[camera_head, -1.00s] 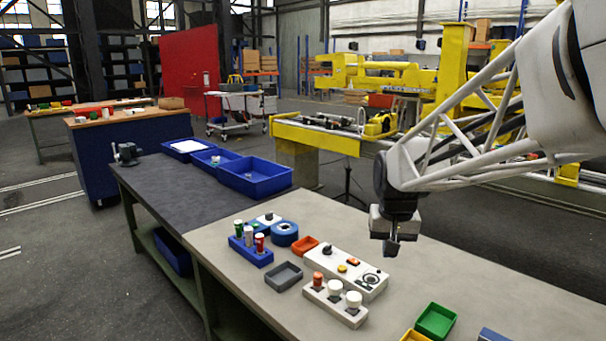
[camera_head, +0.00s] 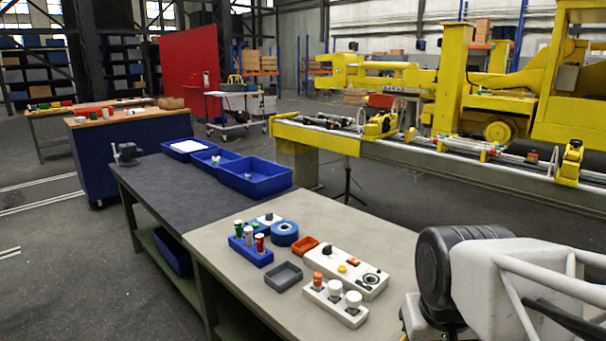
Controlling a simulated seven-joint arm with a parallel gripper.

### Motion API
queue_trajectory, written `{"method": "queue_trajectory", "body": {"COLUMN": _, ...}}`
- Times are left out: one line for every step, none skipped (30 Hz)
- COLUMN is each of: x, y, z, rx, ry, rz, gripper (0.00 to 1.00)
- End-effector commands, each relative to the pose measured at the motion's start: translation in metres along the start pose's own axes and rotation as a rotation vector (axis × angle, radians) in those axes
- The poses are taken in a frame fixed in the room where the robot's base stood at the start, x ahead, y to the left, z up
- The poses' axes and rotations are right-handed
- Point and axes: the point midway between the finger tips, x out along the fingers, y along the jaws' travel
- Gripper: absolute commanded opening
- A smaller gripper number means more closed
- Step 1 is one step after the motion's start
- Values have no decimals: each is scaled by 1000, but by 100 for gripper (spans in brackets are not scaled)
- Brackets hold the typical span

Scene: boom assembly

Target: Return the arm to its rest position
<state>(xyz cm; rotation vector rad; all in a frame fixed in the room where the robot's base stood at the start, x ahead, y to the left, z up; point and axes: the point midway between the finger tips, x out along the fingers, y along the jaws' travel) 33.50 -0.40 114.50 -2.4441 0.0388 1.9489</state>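My arm (camera_head: 505,275) fills the lower right corner of the head view. Its dark wrist joint (camera_head: 437,268) hangs over the right part of the light grey table (camera_head: 345,222). Only a pale part of my gripper's body (camera_head: 420,316) shows below the wrist at the bottom edge. The fingers are out of sight, so I cannot see whether they are open or hold anything.
A white control panel (camera_head: 346,273), a block with white knobs (camera_head: 335,302), a grey tray (camera_head: 283,277), an orange tray (camera_head: 305,246) and a blue holder (camera_head: 250,250) stand left of my arm. Blue bins (camera_head: 255,178) sit on the dark table. A yellow machine (camera_head: 385,125) stands behind.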

Motion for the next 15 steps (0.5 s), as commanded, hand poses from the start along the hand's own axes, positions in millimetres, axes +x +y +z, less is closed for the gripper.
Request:
{"method": "queue_trajectory", "body": {"x": 0, "y": 0, "z": 7, "rx": -3, "ry": 3, "rz": 0, "gripper": 0}}
{"method": "queue_trajectory", "body": {"x": 1, "y": 0, "z": 11, "rx": -4, "ry": 5, "rz": 0, "gripper": 0}}
{"method": "queue_trajectory", "body": {"x": 1, "y": 0, "z": 14, "rx": -6, "ry": 6, "rz": 0, "gripper": 0}}
{"method": "queue_trajectory", "body": {"x": 1, "y": 0, "z": 16, "rx": -7, "ry": 7, "rz": 0, "gripper": 0}}
{"method": "queue_trajectory", "body": {"x": 2, "y": 0, "z": 18, "rx": -7, "ry": 7, "rz": 0, "gripper": 0}}
{"method": "queue_trajectory", "body": {"x": 2, "y": 0, "z": 20, "rx": -8, "ry": 7, "rz": 0, "gripper": 0}}
{"method": "queue_trajectory", "body": {"x": 2, "y": 0, "z": 21, "rx": -8, "ry": 7, "rz": 0, "gripper": 0}}
{"method": "queue_trajectory", "body": {"x": 2, "y": 0, "z": 21, "rx": -9, "ry": 8, "rz": 0, "gripper": 0}}
{"method": "queue_trajectory", "body": {"x": 2, "y": 0, "z": 22, "rx": -9, "ry": 8, "rz": 0, "gripper": 0}}
{"method": "queue_trajectory", "body": {"x": 2, "y": 0, "z": 22, "rx": -9, "ry": 8, "rz": 0, "gripper": 0}}
{"method": "queue_trajectory", "body": {"x": 2, "y": 0, "z": 22, "rx": -9, "ry": 8, "rz": 0, "gripper": 0}}
{"method": "queue_trajectory", "body": {"x": 2, "y": 0, "z": 21, "rx": -9, "ry": 8, "rz": 0, "gripper": 0}}
{"method": "queue_trajectory", "body": {"x": 2, "y": 0, "z": 21, "rx": -9, "ry": 8, "rz": 0, "gripper": 0}}
{"method": "queue_trajectory", "body": {"x": 2, "y": 0, "z": 21, "rx": -9, "ry": 8, "rz": 0, "gripper": 0}}
{"method": "queue_trajectory", "body": {"x": 2, "y": 0, "z": 21, "rx": -9, "ry": 8, "rz": 0, "gripper": 0}}
